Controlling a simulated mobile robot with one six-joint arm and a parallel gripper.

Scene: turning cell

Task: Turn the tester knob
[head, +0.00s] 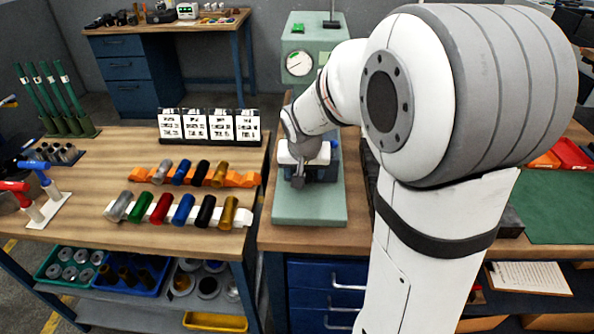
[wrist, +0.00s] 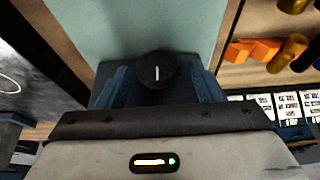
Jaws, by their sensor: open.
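The tester (head: 318,58) is a pale green machine with a round dial, standing on the bench behind my arm. Its green base plate (head: 310,208) extends toward the front. The knob (wrist: 156,70) is round and black with a white mark, shown in the wrist view in front of a blue block (wrist: 112,88). The mark points nearly straight up and down in that view. My gripper (head: 299,181) is open over the base plate and hides the knob in the head view. Whether its fingers touch the knob cannot be told.
On the left bench, orange (head: 241,180) and white (head: 160,207) racks hold several coloured cylinders. A row of cards (head: 210,125) stands behind them. A green mat (head: 553,205) is on the right. The front of the base plate is clear.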

